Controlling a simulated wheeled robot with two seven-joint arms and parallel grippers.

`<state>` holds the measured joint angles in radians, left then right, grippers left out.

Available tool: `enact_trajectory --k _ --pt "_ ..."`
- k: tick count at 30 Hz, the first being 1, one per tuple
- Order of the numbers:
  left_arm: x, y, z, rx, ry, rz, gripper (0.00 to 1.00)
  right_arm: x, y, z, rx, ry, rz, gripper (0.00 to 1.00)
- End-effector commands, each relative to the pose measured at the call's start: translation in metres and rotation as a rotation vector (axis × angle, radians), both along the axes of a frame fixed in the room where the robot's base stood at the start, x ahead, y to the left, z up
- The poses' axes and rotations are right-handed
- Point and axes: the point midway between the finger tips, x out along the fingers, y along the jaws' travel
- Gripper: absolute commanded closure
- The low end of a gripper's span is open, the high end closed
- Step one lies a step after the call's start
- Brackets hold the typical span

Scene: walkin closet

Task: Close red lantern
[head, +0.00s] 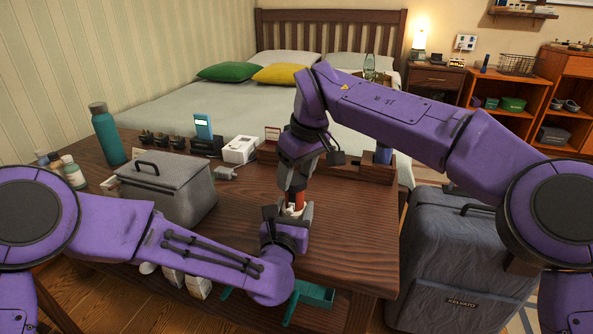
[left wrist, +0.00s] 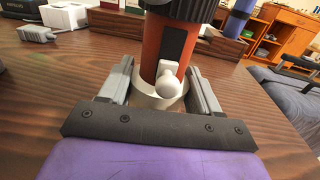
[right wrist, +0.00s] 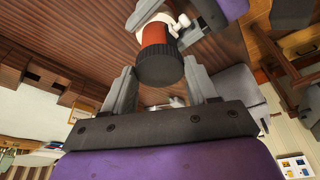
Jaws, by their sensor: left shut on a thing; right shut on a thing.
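The red lantern (left wrist: 158,40) stands upright on the wooden table, with an orange-red body, a dark top and a white base ring with a round knob. In the head view its red body (head: 298,197) shows between my two grippers. My left gripper (head: 284,212) is low at the table and shut on the lantern's white base, one finger on each side in the left wrist view (left wrist: 158,92). My right gripper (head: 297,165) comes from above and is shut on the dark top (right wrist: 162,68). The lantern's upper part is mostly hidden in the head view.
A grey lidded box (head: 172,190), a teal bottle (head: 106,135) and small bottles stand on the table's left. A white device (head: 240,150) and a wooden rack (head: 375,170) stand behind. A dark suitcase (head: 455,265) is right of the table. The table's right front is clear.

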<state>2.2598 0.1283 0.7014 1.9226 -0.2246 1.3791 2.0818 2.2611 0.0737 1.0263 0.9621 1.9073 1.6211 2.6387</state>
Motion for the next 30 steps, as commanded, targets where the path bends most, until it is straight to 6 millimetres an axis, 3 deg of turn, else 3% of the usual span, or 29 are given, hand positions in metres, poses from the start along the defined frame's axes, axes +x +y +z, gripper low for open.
enact_trajectory --k 7,8,9,16,24,25,27,30 --pt "0.0001 0.0 0.0005 0.0 -0.001 0.0 0.92 0.0001 -0.0002 -0.005 0.0 0.0 -0.001 0.7" --pt "0.0001 0.0 0.0005 0.0 -0.001 0.0 1.0 0.0002 -0.0003 -0.0052 0.0 0.0 -0.001 0.7" --pt "0.0001 0.0 0.0005 0.0 -0.001 0.0 1.0 0.0001 0.0 -0.005 0.0 0.0 -0.007 0.7" --pt "0.0001 0.0 0.0004 0.0 -0.001 0.0 1.0 -0.0007 0.0009 -0.0051 -0.002 0.0 -0.257 0.7" --pt "0.0001 0.0 0.0004 0.0 -0.001 0.0 1.0 -0.0004 0.0008 -0.0047 0.0 -0.002 -0.287 0.7" --pt "0.0001 0.0 0.0004 0.0 -0.001 0.0 1.0 -0.0005 0.0009 -0.0047 0.0 -0.002 -0.287 0.39" --pt "0.0001 0.0 0.0003 0.0 -0.001 0.0 1.0 -0.0005 0.0009 -0.0047 0.0 -0.001 -0.286 0.17" --pt "0.0001 0.0 0.0003 0.0 -0.001 0.0 1.0 -0.0006 0.001 -0.0048 0.0 -0.001 -0.285 0.17"
